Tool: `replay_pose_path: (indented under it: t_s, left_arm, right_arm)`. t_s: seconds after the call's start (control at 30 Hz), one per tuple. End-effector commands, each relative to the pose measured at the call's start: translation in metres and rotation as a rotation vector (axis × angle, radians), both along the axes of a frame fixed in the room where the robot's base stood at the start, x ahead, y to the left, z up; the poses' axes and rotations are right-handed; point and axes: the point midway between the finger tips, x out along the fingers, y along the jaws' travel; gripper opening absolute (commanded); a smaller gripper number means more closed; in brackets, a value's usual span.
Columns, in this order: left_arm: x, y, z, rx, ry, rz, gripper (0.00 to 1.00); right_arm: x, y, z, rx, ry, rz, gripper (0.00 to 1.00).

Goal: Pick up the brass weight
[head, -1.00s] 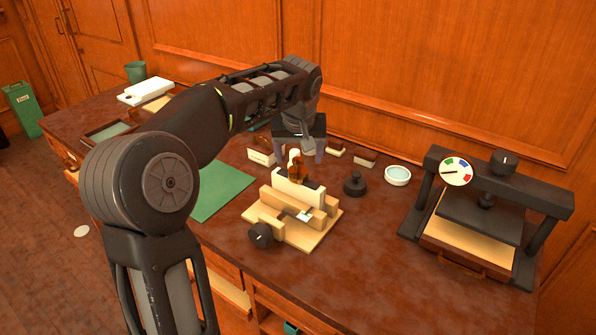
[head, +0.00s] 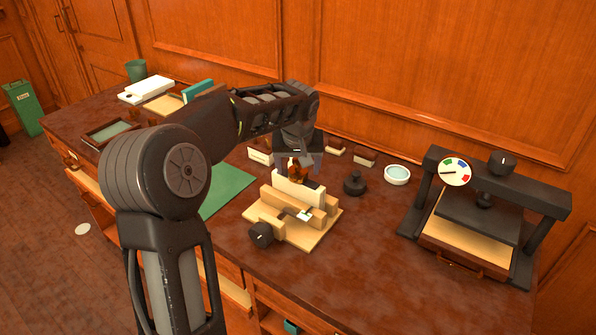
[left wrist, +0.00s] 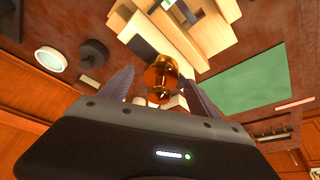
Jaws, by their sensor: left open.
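The brass weight (head: 297,173), a small shiny gold knobbed piece, shows partly beneath my left gripper, just behind the white block in the wooden clamp. In the left wrist view the brass weight (left wrist: 160,79) appears between the open fingers. My left gripper (head: 298,163) is open, pointing down over the weight, with one finger on each side; its fingers also show in the left wrist view (left wrist: 158,90). I cannot tell whether either finger touches it. The weight's base is hidden in the head view. My right gripper is in neither current view.
The wooden clamp (head: 270,217) stands close in front of the weight. A black knobbed weight (head: 354,184) and a white dish (head: 397,175) are to its right. A black press (head: 483,217) fills the right side. A green mat (head: 228,190) lies left; the front right tabletop is clear.

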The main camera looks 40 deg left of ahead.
Motion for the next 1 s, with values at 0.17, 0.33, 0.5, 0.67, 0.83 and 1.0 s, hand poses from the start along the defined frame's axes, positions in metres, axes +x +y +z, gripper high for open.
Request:
replay_pose_path:
  t_s: [0.17,0.33,0.5,0.67,0.83,1.0]
  left_arm:
    - [0.0001,-0.0001,0.0002,0.0,0.0,0.0,0.7]
    - [0.0001,-0.0001,0.0002,0.0,0.0,0.0,0.56]
    - [0.0001,-0.0001,0.0002,0.0,0.0,0.0,0.42]
    - [0.0,-0.0001,0.0002,0.0,0.0,0.0,0.29]
    - [0.0,-0.0001,0.0002,0.0,0.0,0.0,0.15]
    - [0.0,-0.0001,0.0002,0.0,0.0,0.0,0.01]
  right_arm:
    - [0.0,0.0,0.0,0.0,0.0,0.0,0.0]
    - [0.0,0.0,0.0,0.0,0.0,0.0,0.0]
    - [0.0,0.0,0.0,0.0,0.0,0.0,0.0]
    - [0.0,0.0,0.0,0.0,0.0,0.0,0.0]
    - [0.0,0.0,0.0,0.0,0.0,0.0,0.0]
    - [0.0,0.0,0.0,0.0,0.0,0.0,0.0]
